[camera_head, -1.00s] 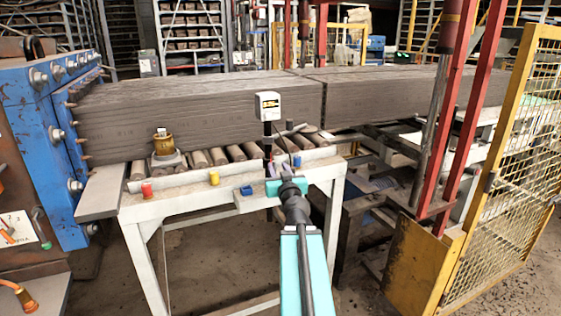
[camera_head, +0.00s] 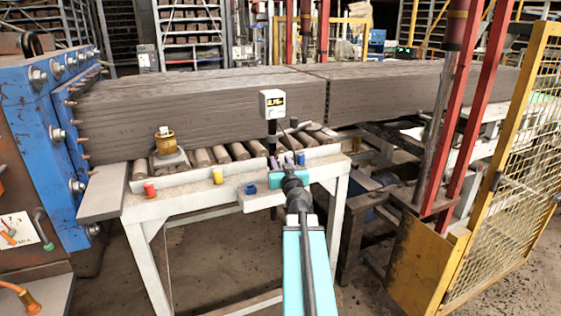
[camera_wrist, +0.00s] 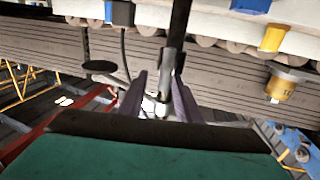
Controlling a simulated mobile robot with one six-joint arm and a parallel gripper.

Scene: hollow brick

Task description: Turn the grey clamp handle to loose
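A grey clamp handle (camera_wrist: 169,66) shows in the wrist view as a short grey bar between my fingers, beside a dark post. My gripper (camera_wrist: 158,88) has its two purple-grey fingers apart, one on each side of the bar; I cannot see contact. In the head view my gripper (camera_head: 287,160) is at the right end of the white roller table (camera_head: 240,186), below a white display box (camera_head: 272,103) on a black post (camera_head: 272,135). The handle is too small and covered to make out clearly there. Its loose or tight setting cannot be read.
A long stack of grey clay (camera_head: 200,110) lies on the rollers behind the post. A black disc (camera_wrist: 100,66) on a thin rod is near my fingers. Yellow (camera_head: 218,177), red (camera_head: 149,190) and blue (camera_head: 250,189) parts line the table edge. A yellow mesh guard (camera_head: 510,160) stands right.

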